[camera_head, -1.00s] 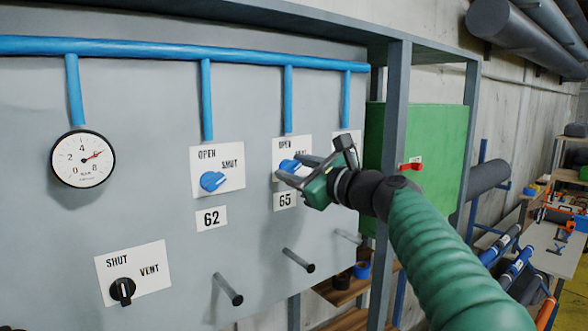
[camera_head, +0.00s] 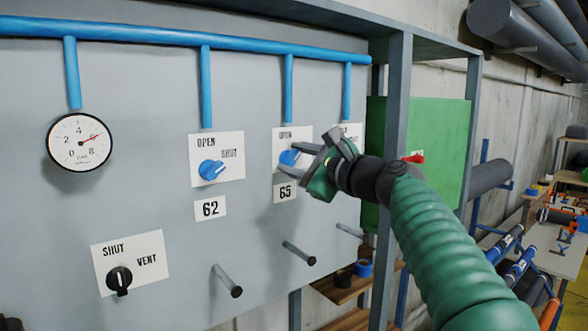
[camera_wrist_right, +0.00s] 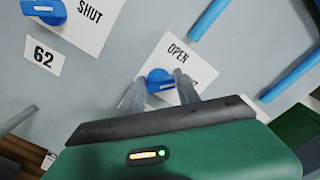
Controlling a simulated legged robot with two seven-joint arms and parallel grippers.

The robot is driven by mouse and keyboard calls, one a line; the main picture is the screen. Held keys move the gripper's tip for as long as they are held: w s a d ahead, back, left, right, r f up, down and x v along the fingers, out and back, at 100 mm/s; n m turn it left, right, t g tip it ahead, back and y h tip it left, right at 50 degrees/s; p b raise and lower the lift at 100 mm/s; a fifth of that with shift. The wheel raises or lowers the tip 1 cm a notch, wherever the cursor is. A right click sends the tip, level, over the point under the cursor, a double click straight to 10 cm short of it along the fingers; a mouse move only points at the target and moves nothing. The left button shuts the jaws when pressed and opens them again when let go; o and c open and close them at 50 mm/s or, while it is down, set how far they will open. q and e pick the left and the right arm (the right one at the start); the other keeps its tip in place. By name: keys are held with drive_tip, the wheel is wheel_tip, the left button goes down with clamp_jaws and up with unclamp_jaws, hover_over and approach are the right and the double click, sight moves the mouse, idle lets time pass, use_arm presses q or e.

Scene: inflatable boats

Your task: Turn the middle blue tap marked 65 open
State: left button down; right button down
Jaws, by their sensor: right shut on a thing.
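The middle blue tap (camera_head: 289,157) sits on a white plate lettered OPEN, above the label 65 (camera_head: 286,192). My right gripper (camera_head: 300,156) is at this tap, and its fingers are shut on the knob. In the right wrist view the blue knob (camera_wrist_right: 160,82) shows between the two grey fingers (camera_wrist_right: 160,92). The word SHUT on this plate is mostly hidden by the gripper. How far the knob is turned is hard to tell. My left gripper is not in view.
Another blue tap (camera_head: 212,170) marked 62 is to the left. A black SHUT/VENT knob (camera_head: 119,280) and a gauge (camera_head: 79,141) are further left. Grey pegs (camera_head: 299,253) stick out below. A grey post (camera_head: 396,140) and green box (camera_head: 437,150) stand right.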

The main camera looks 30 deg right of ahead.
drive_tip(key=n+b, duration=0.1)
drive_tip(key=n, duration=0.1)
drive_tip(key=n+b, duration=0.1)
drive_tip(key=n, duration=0.1)
drive_tip(key=shift+a+f+n+b, duration=0.1)
drive_tip(key=shift+f+n+b, duration=0.2)
drive_tip(key=shift+f+b, duration=0.1)
drive_tip(key=shift+w+n+b, duration=0.1)
drive_tip(key=shift+n+b, duration=0.65)
drive_tip(key=shift+n, duration=1.25)
drive_tip(key=c, duration=1.2)
unclamp_jaws()
drive_tip(key=shift+o, duration=1.5)
drive_tip(key=shift+s+r, duration=0.15)
drive_tip(key=shift+s, duration=0.1)
